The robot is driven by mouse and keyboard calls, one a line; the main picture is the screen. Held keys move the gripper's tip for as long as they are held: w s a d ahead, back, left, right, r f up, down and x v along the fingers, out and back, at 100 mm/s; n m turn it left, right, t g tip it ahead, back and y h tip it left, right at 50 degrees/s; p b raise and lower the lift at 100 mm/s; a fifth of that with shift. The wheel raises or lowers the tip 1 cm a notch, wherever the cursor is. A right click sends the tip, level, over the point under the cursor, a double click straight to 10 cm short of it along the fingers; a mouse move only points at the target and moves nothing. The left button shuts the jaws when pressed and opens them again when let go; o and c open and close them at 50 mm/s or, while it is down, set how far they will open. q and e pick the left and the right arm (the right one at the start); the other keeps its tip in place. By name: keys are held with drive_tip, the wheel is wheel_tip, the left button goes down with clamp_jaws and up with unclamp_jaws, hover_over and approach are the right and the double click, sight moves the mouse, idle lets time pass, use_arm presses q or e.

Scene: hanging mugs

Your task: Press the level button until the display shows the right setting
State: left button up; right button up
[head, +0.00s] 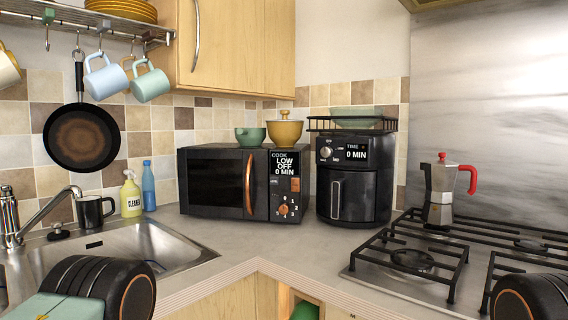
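The microwave (222,184) stands on the counter against the back wall, with its door shut. Its display (285,163) reads COOK, LOW, OFF, 0 MIN. Below the display is a small orange button (295,184) with small lettering to its left, too small to read surely. An orange dial (284,209) sits under it. Neither of my grippers shows in the head view, and nothing touches the panel.
A black air fryer (353,178) stands right of the microwave; its display reads TIME, 0 MIN. A green bowl (250,136) and yellow pot (285,132) sit on the microwave. A sink (150,246) lies left, a stove with moka pot (440,190) right. The counter before the microwave is clear.

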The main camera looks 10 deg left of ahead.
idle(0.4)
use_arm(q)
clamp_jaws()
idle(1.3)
